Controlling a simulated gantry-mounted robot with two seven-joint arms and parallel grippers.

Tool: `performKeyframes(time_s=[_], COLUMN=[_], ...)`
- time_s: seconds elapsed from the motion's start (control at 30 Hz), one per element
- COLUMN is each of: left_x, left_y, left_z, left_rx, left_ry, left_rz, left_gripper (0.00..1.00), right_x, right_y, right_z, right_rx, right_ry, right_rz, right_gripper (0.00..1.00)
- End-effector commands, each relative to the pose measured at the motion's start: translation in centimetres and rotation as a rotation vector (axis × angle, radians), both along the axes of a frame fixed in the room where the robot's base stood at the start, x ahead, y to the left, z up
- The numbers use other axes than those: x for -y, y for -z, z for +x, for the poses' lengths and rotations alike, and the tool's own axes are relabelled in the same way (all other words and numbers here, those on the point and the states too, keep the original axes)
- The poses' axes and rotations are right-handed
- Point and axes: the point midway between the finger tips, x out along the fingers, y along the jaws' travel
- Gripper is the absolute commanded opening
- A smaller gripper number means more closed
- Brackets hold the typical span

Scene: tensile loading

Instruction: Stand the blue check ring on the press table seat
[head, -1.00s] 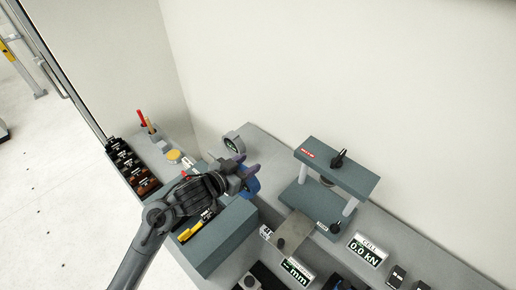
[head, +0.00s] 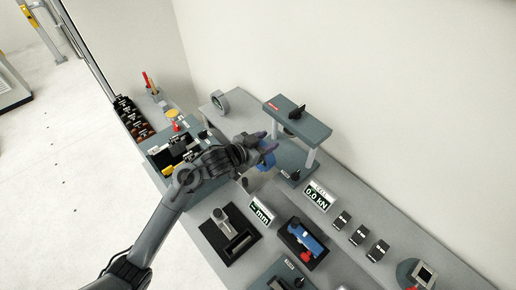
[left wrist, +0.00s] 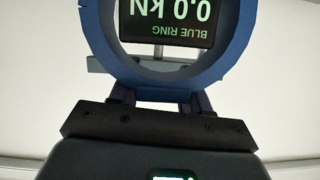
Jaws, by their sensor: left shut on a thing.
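The blue check ring (head: 269,159) is in my left gripper (head: 262,143), held up beside the press. In the left wrist view the blue ring (left wrist: 238,42) stands upright between the fingers (left wrist: 157,97), with a dial inside reading 0.0 kN and BLUE RING, upside down. The press has a grey upper beam (head: 297,119) on pale columns and a grey lower table (head: 291,160). The ring and gripper overlap the table's left side in the head view. The seat is hidden, and I cannot tell the gap between ring and table. My right gripper is not in view.
A grey ring (head: 220,100) stands at the back left of the bench. A kN display (head: 317,196) and a mm display (head: 261,213) stand in front of the press. A blue tool (head: 305,240) lies in a black tray. A tool box (head: 158,158) is at the left.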

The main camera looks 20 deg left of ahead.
Motion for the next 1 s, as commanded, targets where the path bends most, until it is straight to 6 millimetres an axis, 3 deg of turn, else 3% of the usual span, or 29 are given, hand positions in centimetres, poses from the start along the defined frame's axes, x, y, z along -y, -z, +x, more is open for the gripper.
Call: performKeyframes(time_s=[0.1, 0.3, 1.0], left_x=[0.4, 0.7, 0.7], left_y=[-0.2, 0.2, 0.4], left_z=[1.4, 2.2, 2.3], left_rx=[0.006, 0.007, 0.006], left_ry=[0.018, 0.031, 0.026], left_rz=[0.001, 0.005, 0.002], left_gripper=[0.00, 0.00, 0.00], right_x=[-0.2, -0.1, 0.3], right_y=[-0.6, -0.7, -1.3], right_z=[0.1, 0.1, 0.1], right_rx=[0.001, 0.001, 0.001], right_ry=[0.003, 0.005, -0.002], right_rz=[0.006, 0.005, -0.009], right_gripper=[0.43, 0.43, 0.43])
